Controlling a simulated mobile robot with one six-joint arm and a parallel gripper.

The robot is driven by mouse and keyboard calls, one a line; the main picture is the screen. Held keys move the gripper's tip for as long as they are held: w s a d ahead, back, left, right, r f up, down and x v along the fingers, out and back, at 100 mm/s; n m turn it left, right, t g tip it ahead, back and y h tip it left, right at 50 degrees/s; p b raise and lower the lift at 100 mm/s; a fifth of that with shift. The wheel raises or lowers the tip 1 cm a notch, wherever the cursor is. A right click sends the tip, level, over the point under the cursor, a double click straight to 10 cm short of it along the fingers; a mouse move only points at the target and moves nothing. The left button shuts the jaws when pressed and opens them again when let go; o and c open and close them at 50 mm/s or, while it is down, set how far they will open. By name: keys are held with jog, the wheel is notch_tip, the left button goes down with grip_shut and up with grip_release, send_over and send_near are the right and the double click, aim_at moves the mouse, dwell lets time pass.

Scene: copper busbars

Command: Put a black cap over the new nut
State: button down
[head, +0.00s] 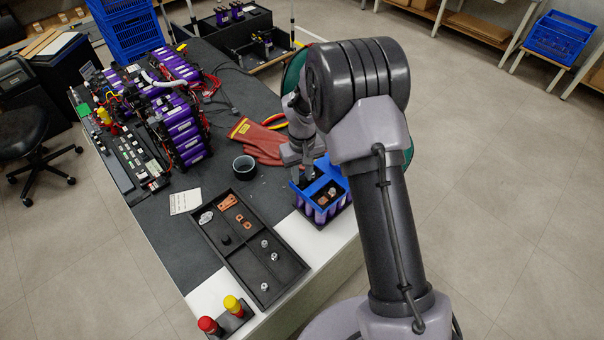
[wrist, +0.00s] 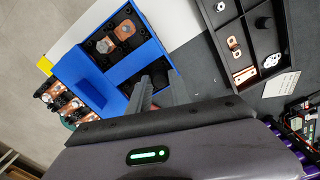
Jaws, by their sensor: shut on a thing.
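The blue-framed battery block (head: 345,184) stands at the table's right edge; its blue frame also fills the left of the wrist view (wrist: 88,72). In its upper opening there, a copper busbar (wrist: 124,29) and a silver nut (wrist: 103,46) lie bare. My gripper (head: 307,178) points down into the other, dark opening. In the wrist view its fingertips (wrist: 158,72) are shut on a small dark thing, apparently a black cap, hard to separate from the black behind it. What lies under it is hidden. Another black cap (head: 226,240) stands in the parts tray (head: 290,283).
The tray also holds several silver nuts (head: 264,287) and copper busbars (head: 227,202). A dark cup (head: 244,167) and red gloves (head: 262,146) lie left of the block. Red and yellow-topped holders (head: 232,304) stand at the front corner. Purple battery modules (head: 185,130) fill the far left.

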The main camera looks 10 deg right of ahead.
aim_at(302, 178)
jog(key=c, duration=1.1)
grip_release()
notch_tip(302, 178, up, 6)
jog(key=p, duration=0.4)
